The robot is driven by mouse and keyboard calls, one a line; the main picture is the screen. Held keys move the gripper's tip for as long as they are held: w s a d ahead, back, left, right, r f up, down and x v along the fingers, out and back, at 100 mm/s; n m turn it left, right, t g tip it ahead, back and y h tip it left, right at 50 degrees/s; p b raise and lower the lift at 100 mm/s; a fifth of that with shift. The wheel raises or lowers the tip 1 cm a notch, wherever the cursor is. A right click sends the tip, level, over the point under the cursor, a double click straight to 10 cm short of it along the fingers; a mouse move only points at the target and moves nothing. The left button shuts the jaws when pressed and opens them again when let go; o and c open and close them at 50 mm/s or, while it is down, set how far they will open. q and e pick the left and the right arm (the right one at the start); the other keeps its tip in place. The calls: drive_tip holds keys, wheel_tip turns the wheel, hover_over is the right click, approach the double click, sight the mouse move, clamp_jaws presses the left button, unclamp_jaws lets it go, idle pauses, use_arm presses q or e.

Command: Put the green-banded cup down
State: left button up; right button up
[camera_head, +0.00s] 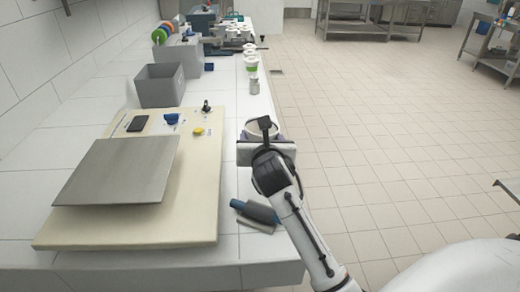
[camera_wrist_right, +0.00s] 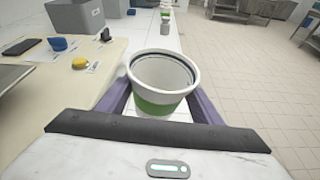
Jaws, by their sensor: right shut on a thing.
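The green-banded cup (camera_wrist_right: 158,103) is white with a green band, open at the top and empty as far as I see. In the right wrist view it is upright between the purple fingers of my right gripper (camera_wrist_right: 161,98), which is shut on it. In the head view, the cup's rim (camera_head: 250,127) shows just beyond my right gripper (camera_head: 264,138), near the right edge of the white counter (camera_head: 232,105). The wrist hides the cup's lower part there, so I cannot tell whether its base touches the counter. My left gripper is not in view.
A cream board (camera_head: 205,180) with a metal plate (camera_head: 120,170) lies left of the gripper. A blue and grey tool (camera_head: 256,212) lies nearer. A grey bin (camera_head: 160,86) and another white and green cup (camera_head: 251,67) stand farther back.

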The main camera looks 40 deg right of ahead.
drive_tip(key=shift+f, duration=1.75)
drive_tip(key=shift+f, duration=0.2)
drive_tip(key=o, duration=1.3)
